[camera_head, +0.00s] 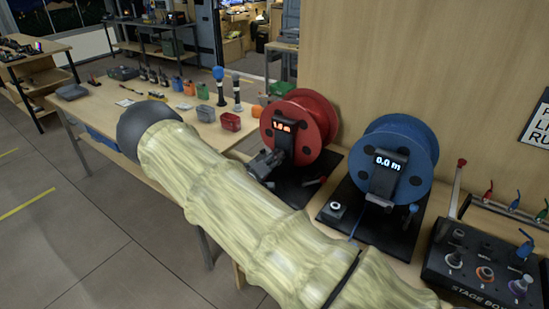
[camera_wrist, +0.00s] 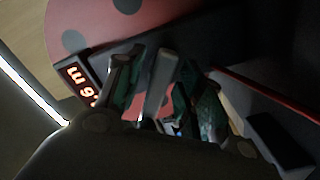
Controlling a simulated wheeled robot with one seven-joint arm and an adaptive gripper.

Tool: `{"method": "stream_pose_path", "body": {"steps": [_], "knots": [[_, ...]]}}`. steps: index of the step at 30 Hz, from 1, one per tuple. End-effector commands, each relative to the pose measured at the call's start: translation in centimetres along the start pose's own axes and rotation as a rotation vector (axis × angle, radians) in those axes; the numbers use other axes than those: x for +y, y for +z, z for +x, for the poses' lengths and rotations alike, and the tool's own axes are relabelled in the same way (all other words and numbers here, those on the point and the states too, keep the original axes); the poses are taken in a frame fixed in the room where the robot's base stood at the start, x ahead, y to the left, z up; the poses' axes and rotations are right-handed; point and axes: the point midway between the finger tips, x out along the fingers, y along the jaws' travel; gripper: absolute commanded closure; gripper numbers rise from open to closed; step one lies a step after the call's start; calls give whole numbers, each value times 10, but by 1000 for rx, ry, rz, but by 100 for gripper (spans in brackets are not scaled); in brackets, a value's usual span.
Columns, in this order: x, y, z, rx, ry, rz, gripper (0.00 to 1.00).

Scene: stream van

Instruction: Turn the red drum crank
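The red drum (camera_head: 318,115) stands on a black base on the table, and its display reads about 1.6 m. The display also shows, tilted, in the wrist view (camera_wrist: 80,86). My gripper (camera_head: 266,163) is at the front left of the red drum, low beside the display. In the wrist view, my gripper (camera_wrist: 160,110) has its fingers closed in around the grey crank handle (camera_wrist: 162,78), which stands between them. Narrow gaps show beside the handle, so firm contact on both sides is unclear. The crank arm is mostly hidden by my fingers.
The blue drum (camera_head: 405,135), reading 0.0 m, stands close on the right. A stage box (camera_head: 480,265) is at the lower right. Small colored boxes and a red box (camera_head: 230,122) stand on the table behind my arm.

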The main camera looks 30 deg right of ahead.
Motion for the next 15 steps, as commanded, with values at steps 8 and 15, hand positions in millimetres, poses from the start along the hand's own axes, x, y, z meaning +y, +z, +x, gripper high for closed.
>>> {"method": "stream_pose_path", "body": {"steps": [8,15], "knots": [[0,1,4,0,0,0,62],[0,1,3,0,0,0,92]]}}
